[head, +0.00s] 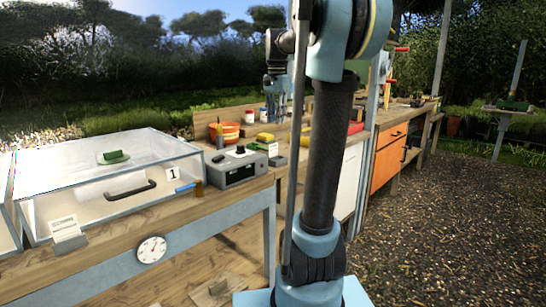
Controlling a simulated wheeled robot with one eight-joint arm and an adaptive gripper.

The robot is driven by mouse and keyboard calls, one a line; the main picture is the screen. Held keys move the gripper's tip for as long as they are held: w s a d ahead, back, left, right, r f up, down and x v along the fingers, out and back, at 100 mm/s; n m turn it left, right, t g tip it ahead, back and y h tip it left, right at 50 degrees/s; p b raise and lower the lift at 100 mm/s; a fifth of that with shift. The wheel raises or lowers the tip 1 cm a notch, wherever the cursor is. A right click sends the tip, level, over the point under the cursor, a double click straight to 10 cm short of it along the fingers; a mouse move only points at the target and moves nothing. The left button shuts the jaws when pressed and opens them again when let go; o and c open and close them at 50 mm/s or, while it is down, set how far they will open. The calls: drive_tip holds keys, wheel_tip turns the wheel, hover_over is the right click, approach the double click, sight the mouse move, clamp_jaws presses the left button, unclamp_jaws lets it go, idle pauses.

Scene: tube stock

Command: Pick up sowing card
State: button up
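A small white card with faint print (66,227) leans at the front left of a clear-lidded propagator box (110,180), on the wooden bench. It looks like the sowing card, but its print is too small to read. My gripper (275,112) hangs downward beyond the column of my arm, above the far part of the bench and well to the right of the card. It is small and dark here, and I cannot tell whether its fingers are open or shut.
A grey control box (236,167) stands right of the propagator, with a blue-handled tool (188,186) between them. An orange bowl (225,132) and pots stand behind. A round dial (151,249) is on the bench front. Gravel ground (450,220) lies open at right.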

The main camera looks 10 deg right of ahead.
wheel_tip(320, 180, up, 2)
drive_tip(key=m, duration=0.1)
hover_over(273, 148)
drive_tip(key=shift+m, duration=0.3)
drive_tip(key=shift+w+d+f, duration=0.1)
drive_tip(key=shift+f, duration=4.1)
drive_tip(key=shift+w+f, duration=0.1)
drive_tip(key=shift+f, duration=4.1)
clamp_jaws()
